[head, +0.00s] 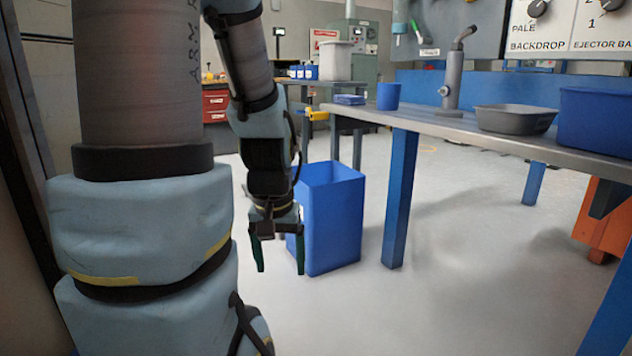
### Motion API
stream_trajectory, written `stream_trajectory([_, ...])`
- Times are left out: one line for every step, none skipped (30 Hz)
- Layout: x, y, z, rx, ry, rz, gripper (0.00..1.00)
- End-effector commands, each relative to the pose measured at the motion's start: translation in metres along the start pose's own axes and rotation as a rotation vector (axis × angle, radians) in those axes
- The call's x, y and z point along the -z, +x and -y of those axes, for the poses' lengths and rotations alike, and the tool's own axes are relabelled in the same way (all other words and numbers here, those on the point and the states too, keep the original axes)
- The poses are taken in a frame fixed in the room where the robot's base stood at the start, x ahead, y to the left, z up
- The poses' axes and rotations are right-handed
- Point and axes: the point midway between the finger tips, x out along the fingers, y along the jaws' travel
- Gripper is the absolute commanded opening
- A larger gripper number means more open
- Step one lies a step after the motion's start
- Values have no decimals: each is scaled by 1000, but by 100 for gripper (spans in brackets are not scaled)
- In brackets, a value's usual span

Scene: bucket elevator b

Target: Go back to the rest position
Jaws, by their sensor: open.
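My gripper (279,262) hangs at the end of my arm, left of the picture's middle, with its two dark green fingers pointing down and spread apart. Nothing shows between the fingers. A tall blue open-topped bin (335,220) stands on the floor just right of my gripper. The gripper overlaps the bin's left side in the picture; I cannot tell whether they touch. The inside bottom of the bin is hidden.
A grey-topped table (440,124) with blue legs stands at right. It bears a blue cup (388,96), a grey tap-like fixture (453,80), a grey basin (515,118) and a blue crate (598,118). An orange object (603,218) is at far right. The middle floor is clear.

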Motion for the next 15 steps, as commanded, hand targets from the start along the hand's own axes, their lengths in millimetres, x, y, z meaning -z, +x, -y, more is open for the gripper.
stream_trajectory([3, -22, 0, 0, 2, 0, 81])
stream_trajectory([4, -28, 0, 0, 2, -1, 81])
stream_trajectory([5, -37, 0, 1, 3, -1, 81])
stream_trajectory([6, -44, 0, 1, 4, -2, 81])
stream_trajectory([8, -51, 0, 1, 4, -2, 81])
stream_trajectory([9, -62, 0, 1, 5, -2, 81])
stream_trajectory([10, -70, 0, 1, 6, -3, 81])
stream_trajectory([12, -79, 0, 1, 6, -3, 81])
stream_trajectory([13, -91, 0, 1, 6, -3, 81])
stream_trajectory([15, -101, -1, 1, 7, -3, 81])
stream_trajectory([16, -111, -1, 1, 7, -4, 81])
stream_trajectory([18, -124, -1, 1, 7, -4, 81])
stream_trajectory([19, -133, -1, 1, 7, -4, 81])
stream_trajectory([20, -142, -1, 1, 8, -4, 81])
stream_trajectory([22, -155, -1, 1, 8, -4, 81])
